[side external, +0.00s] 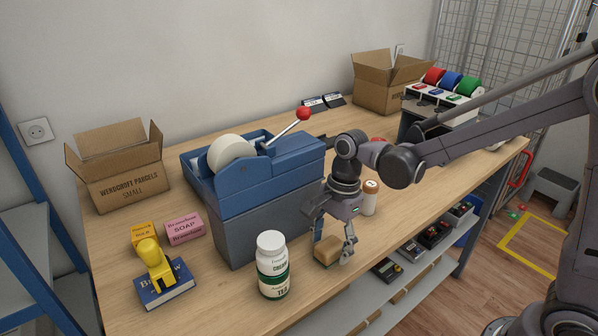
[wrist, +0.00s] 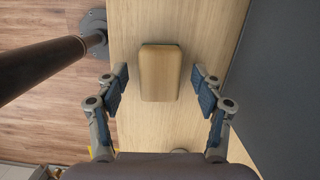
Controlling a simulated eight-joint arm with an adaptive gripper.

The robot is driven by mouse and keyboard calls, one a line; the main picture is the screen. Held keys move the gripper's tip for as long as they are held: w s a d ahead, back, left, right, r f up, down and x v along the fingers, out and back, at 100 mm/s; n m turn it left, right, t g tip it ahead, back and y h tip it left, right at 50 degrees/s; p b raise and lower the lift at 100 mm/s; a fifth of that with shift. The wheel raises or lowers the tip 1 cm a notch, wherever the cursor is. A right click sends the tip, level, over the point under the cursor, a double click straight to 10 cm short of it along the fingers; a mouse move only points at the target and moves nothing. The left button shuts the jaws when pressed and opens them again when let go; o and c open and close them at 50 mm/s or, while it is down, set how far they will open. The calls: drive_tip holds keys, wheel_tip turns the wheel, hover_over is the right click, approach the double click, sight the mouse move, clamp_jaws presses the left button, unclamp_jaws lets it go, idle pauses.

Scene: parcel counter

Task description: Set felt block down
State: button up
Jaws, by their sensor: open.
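The felt block (side external: 327,251) is a small tan block with rounded edges. It rests on the wooden counter (side external: 215,290) near the front edge, right of the tea jar. My gripper (side external: 334,240) is directly above and around it, with its fingers low. In the wrist view, the block (wrist: 160,72) lies between the spread blue-padded fingers of my gripper (wrist: 158,80). A gap shows on both sides, so the fingers are open and apart from it. The underside of the block is hidden.
A white and green tea jar (side external: 272,265) stands left of the block. A blue tape dispenser (side external: 255,180) is behind, and a white bottle (side external: 370,197) stands behind my gripper. The counter's front edge is close.

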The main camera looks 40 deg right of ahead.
drive_tip(key=shift+f, duration=0.5)
drive_tip(key=c, duration=1.4)
drive_tip(key=shift+o, duration=0.2)
drive_tip(key=shift+r, duration=0.1)
